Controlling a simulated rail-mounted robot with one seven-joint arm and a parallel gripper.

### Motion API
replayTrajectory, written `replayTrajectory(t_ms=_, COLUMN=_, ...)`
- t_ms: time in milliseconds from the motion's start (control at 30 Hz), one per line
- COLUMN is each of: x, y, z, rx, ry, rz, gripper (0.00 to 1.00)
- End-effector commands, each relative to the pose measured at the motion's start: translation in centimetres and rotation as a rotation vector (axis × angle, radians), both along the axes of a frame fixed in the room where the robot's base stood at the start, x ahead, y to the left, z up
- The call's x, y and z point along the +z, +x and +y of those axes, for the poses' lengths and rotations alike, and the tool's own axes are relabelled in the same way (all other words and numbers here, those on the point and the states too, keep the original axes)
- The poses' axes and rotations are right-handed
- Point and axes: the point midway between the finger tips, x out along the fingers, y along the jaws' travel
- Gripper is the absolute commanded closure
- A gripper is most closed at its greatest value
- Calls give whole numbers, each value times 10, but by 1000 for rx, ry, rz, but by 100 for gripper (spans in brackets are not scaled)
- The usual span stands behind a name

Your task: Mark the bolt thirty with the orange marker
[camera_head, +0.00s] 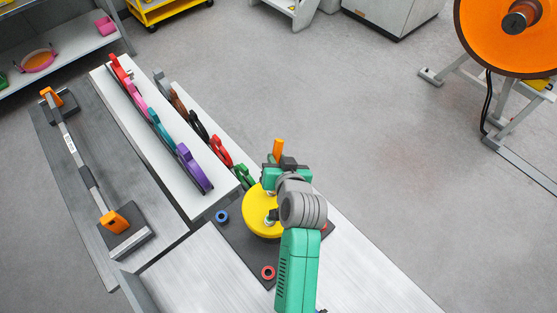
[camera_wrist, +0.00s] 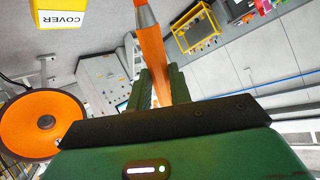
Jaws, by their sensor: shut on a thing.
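My gripper (camera_head: 279,164) is shut on the orange marker (camera_head: 278,148). In the wrist view the marker (camera_wrist: 151,55) stands out between the two dark green fingers (camera_wrist: 160,92), with its grey, tapered end away from the palm. In the head view the marker points up, above the far edge of a yellow disc (camera_head: 256,222) on a dark plate. A silvery fitting shows at the disc's middle, partly behind my arm. I cannot make out a bolt numbered thirty in either view.
An orange wheel (camera_head: 490,38) stands on a grey frame at the upper right. A white block (camera_head: 135,112) with a row of coloured tools lies left of the disc. A blue ring (camera_head: 222,216) and a red ring (camera_head: 268,272) lie on the dark plate.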

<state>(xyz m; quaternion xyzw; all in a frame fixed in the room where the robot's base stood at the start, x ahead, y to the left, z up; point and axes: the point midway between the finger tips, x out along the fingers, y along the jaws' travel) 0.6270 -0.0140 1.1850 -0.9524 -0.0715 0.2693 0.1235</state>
Motion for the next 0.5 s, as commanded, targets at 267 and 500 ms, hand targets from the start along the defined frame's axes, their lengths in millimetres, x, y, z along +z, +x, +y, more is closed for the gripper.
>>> replayTrajectory(t_ms=267, x=30, y=0, z=0, rx=0, ry=-1, rz=-2, gripper=100)
replayTrajectory(t_ms=500, x=59, y=0, z=0, rx=0, ry=-1, rz=-1, gripper=100)
